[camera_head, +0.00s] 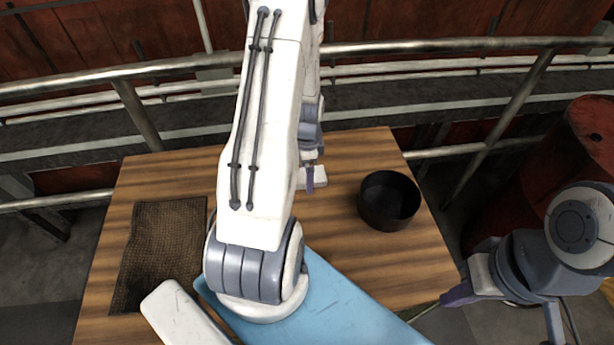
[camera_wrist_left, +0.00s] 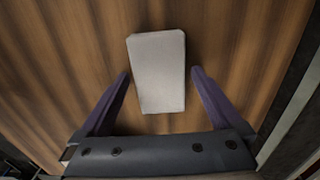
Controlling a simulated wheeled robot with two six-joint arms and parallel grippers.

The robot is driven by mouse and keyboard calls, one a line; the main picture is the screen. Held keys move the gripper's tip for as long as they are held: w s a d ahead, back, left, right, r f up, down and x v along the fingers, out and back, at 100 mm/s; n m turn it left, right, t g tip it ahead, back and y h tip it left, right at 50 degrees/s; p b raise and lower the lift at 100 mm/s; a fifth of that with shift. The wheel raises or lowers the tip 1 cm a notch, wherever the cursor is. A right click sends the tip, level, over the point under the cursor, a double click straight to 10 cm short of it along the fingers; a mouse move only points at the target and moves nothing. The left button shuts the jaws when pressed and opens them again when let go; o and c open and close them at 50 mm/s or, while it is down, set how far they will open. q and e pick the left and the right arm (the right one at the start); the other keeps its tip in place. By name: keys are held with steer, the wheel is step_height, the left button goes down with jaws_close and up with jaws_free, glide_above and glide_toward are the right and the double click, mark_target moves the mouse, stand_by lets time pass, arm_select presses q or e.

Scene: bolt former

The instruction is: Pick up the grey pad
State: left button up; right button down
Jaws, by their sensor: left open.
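The grey pad (camera_wrist_left: 158,70) is a pale, flat rectangular block lying on the wooden table, nearly lengthwise between my left fingers in the left wrist view. My left gripper (camera_wrist_left: 160,72) is open, one purple finger on each side of the pad's near part, with a visible gap on both sides. In the head view the left arm hides most of that area; part of the pad (camera_head: 319,177) shows beside a purple finger. My right gripper (camera_head: 475,295) is at the lower right, off the table's right edge, and holds nothing that I can see.
A dark round bowl (camera_head: 389,201) stands right of the pad. A brown woven mat (camera_head: 160,250) lies at the table's left. A flat blue thing (camera_head: 335,310) is at the near side, partly behind my arm. Metal railings (camera_head: 440,46) run behind the table; a red barrel (camera_head: 590,135) is at right.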

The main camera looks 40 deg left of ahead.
arm_select(q)
steer(key=c, duration=1.3)
steer(key=shift+c, duration=0.2)
steer(key=shift+r, duration=0.1)
steer(key=shift+r, duration=0.55)
step_height(320, 180, up, 3)
steer(key=shift+w+f, duration=0.1)
steer(key=shift+f, duration=0.05)
steer(key=d+r+b, duration=0.1)
steer(key=d+r, duration=0.6)
steer(key=d, duration=0.4)
steer(key=shift+d, duration=0.35)
